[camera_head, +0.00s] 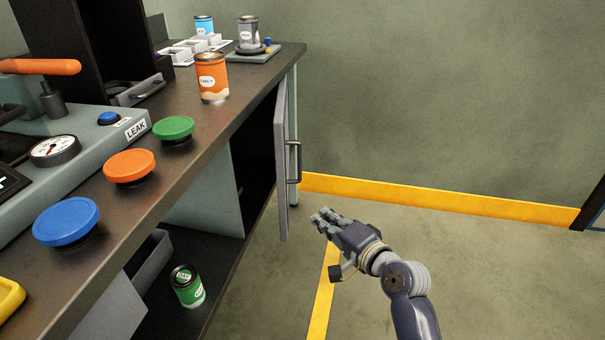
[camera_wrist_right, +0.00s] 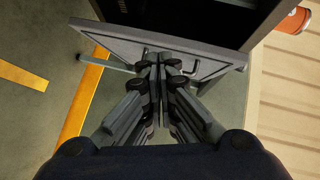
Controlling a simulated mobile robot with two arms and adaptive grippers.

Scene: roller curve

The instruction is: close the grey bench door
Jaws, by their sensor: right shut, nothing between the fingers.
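The grey bench door (camera_head: 281,165) stands open, swung out from the dark compartment under the bench top. Its dark bar handle (camera_head: 293,162) faces right. My right gripper (camera_head: 322,218) is shut and empty, to the right of the door's lower part in the head view, over the floor. In the right wrist view the shut fingers (camera_wrist_right: 160,72) lie in front of the door (camera_wrist_right: 120,42) and hide part of its handle (camera_wrist_right: 190,68). Whether they touch the door I cannot tell. My left gripper is not in view.
The bench top (camera_head: 190,150) carries an orange can (camera_head: 212,78) and several coloured knobs, including a green one (camera_head: 173,128). A green can (camera_head: 187,287) stands on the low shelf. A yellow strip (camera_head: 420,198) runs along the wall. The floor right of the door is clear.

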